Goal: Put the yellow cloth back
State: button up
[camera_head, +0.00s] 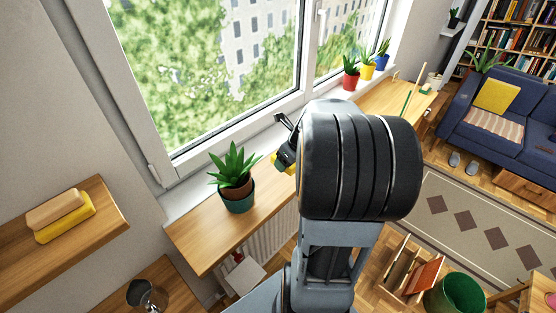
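A folded yellow cloth-like piece (70,222) lies on the wooden wall shelf (95,243) at the left, with a folded tan piece (55,208) on top of it. My gripper (284,150) is near the window sill, mostly hidden behind my thick dark arm link. A small yellow patch (283,163) shows at the gripper. I cannot tell whether it is cloth or part of the gripper. The fingertips are too small and hidden to tell open from shut.
A potted plant (236,180) stands on the wooden sill board (200,240), left of my gripper. Several small pots stand farther along the window. A glass-like object (146,295) is at the lower left. A green bin (455,295) and a blue sofa (500,115) are at the right.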

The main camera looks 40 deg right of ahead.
jog(key=w+d+f, duration=0.1)
jog(key=w+f, duration=0.1)
jog(key=w, duration=0.1)
jog(key=w+d+f, duration=0.1)
jog(key=w+f, duration=0.2)
jog(key=w+d+f, duration=0.2)
jog(key=w+f, duration=0.1)
jog(key=shift+w+d+p, duration=0.1)
jog(key=shift+w+p, duration=0.25)
jog(key=shift+p, duration=0.05)
jog(key=shift+w+d+f, duration=0.1)
jog(key=shift+w+f, duration=0.2)
jog(key=shift+f, duration=1.65)
jog(key=shift+f, duration=0.15)
jog(key=o, duration=0.9)
